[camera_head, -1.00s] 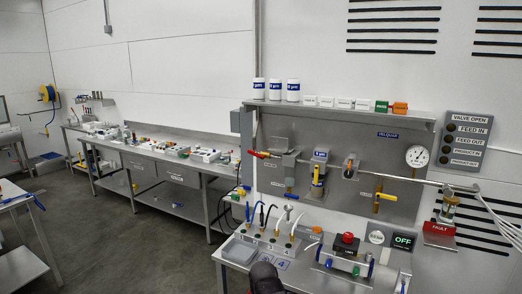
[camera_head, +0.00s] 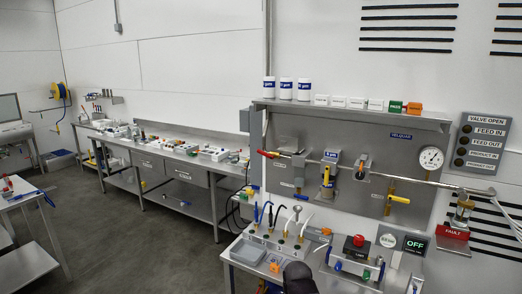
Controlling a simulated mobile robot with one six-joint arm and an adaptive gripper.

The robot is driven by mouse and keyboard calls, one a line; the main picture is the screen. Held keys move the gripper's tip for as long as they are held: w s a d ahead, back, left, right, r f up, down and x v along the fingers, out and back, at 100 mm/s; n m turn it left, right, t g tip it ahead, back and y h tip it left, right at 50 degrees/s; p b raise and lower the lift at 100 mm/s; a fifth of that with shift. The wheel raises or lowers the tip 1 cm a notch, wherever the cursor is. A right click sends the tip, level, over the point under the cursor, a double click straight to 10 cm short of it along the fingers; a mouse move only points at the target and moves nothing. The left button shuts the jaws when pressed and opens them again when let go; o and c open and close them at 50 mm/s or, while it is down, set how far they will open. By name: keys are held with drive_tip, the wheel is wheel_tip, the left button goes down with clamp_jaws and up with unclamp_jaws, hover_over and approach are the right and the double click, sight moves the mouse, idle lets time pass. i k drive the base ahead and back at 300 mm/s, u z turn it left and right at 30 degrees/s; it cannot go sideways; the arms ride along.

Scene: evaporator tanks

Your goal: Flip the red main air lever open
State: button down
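A red lever (camera_head: 268,154) sits at the upper left of the grey wall panel (camera_head: 345,205), at the left end of the pipe run. Its handle points left, roughly level, dipping a little to the right. I cannot read a label on it.
A bench below the panel holds a clear-lidded box (camera_head: 249,251), coloured hoses and a red button (camera_head: 359,240). Yellow-handled valves (camera_head: 400,199) and a gauge (camera_head: 431,158) are on the panel. A long bench (camera_head: 190,160) stands left; the floor (camera_head: 150,245) between is clear.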

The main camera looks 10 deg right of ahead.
sight(263, 152)
drive_tip(key=u, duration=0.05)
drive_tip(key=i, duration=1)
drive_tip(key=z, duration=0.05)
